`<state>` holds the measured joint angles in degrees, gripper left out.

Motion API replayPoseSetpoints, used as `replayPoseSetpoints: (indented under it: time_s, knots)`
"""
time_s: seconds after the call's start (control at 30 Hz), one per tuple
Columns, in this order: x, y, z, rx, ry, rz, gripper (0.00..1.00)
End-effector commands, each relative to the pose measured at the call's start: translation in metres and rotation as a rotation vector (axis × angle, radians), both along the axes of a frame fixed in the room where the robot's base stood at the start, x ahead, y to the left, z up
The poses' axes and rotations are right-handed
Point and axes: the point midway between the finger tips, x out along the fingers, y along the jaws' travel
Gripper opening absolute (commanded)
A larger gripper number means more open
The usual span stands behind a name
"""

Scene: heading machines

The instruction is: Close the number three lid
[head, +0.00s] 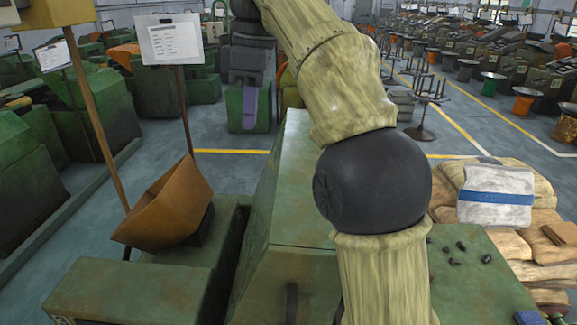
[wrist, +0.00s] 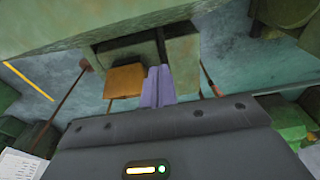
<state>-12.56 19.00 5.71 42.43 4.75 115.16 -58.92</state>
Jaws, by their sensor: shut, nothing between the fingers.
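No number three shows on any cover. The nearest large green cover (head: 285,190) is a slanted panel on the machine in front of me; whether it is the number three lid I cannot tell. My gripper (head: 250,122) hangs down beyond and left of it in the head view, with purple fingers under a dark grey wrist. In the wrist view my gripper (wrist: 157,70) has its two fingers together and empty. A broad green surface (wrist: 70,22) crosses the top of that view; contact with it is not visible.
An orange-brown hopper (head: 168,205) stands on green machinery at left, with a sign (head: 171,40) on a post behind it. Stacked sacks (head: 495,180) lie at right. Small dark parts (head: 459,246) lie on a green top.

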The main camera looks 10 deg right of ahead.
Motion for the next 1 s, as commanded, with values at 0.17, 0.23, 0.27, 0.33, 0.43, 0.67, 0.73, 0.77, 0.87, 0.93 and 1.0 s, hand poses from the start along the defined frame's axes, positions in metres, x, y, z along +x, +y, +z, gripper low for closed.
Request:
replayPoseSetpoints:
  time_s: [0.17,0.23,0.27,0.33,0.43,0.67,0.73,0.77,0.87,0.93,1.0]
  knots:
    - [0.0,0.001,0.0,0.0,0.0,0.001,0.0]
    - [0.0,0.001,0.0,0.0,0.0,0.002,0.0]
    - [0.0,0.001,0.0,0.0,0.0,0.002,0.0]
    - [0.0,0.001,0.0,0.0,0.0,0.002,0.0]
    - [0.0,0.001,0.0,0.0,0.0,0.001,0.0]
    - [0.0,0.0,-0.006,0.0,0.0,0.0,0.0]
    - [0.0,0.001,-0.012,-0.001,0.002,0.0,0.0]
    - [0.0,0.001,-0.015,-0.001,0.001,0.0,0.0]
    - [0.0,0.003,-0.028,-0.001,0.002,0.0,0.0]
    - [0.0,0.004,-0.035,-0.002,0.002,0.0,0.0]
    - [0.0,0.005,-0.044,-0.001,0.003,0.0,0.0]
